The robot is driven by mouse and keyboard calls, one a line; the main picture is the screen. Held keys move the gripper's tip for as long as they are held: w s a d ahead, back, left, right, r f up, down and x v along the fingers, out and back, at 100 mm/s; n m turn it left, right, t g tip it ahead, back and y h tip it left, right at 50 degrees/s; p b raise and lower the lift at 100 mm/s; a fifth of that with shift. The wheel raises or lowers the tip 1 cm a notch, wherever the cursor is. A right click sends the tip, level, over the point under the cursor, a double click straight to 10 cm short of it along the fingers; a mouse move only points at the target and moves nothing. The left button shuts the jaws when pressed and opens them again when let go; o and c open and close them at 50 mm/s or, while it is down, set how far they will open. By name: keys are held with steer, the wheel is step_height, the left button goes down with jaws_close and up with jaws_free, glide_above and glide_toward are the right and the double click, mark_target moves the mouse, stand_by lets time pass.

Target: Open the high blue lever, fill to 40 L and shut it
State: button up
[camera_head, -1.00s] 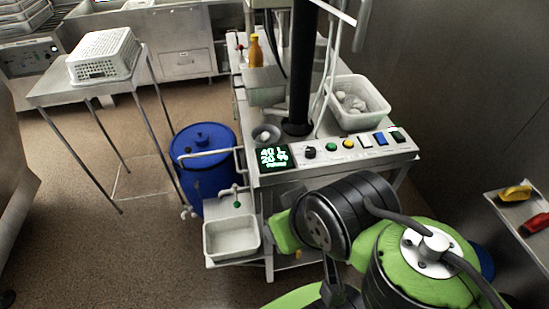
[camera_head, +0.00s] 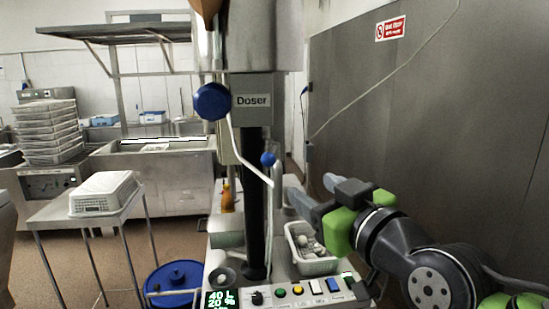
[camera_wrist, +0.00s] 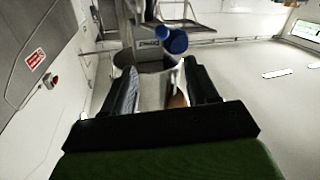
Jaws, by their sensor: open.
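The high blue lever is on the front of the Doser machine. Its round blue hub (camera_head: 212,101) sits beside the "Doser" label, and a pale rod runs down to the right to a blue ball knob (camera_head: 268,159). Blue lever parts (camera_wrist: 173,41) also show beyond my fingers in the wrist view. My gripper (camera_head: 291,197) is open, to the right of and slightly below the knob in the head view, with no visible contact. The wrist view shows the spread fingers (camera_wrist: 163,88). The green display (camera_head: 220,299) reads 40 L and 20 %; its lowest line is cut off.
A black column (camera_head: 252,200) stands behind the lever. Below is a panel with coloured buttons (camera_head: 297,289) and a white basket (camera_head: 316,266) of pale items. A blue drum (camera_head: 172,278) and a side table with an upturned basket (camera_head: 103,192) are at left. A grey wall stands at right.

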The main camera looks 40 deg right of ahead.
glide_toward(271, 161)
steer(key=p+x, duration=0.4)
steer(key=x, duration=0.6)
jaws_close()
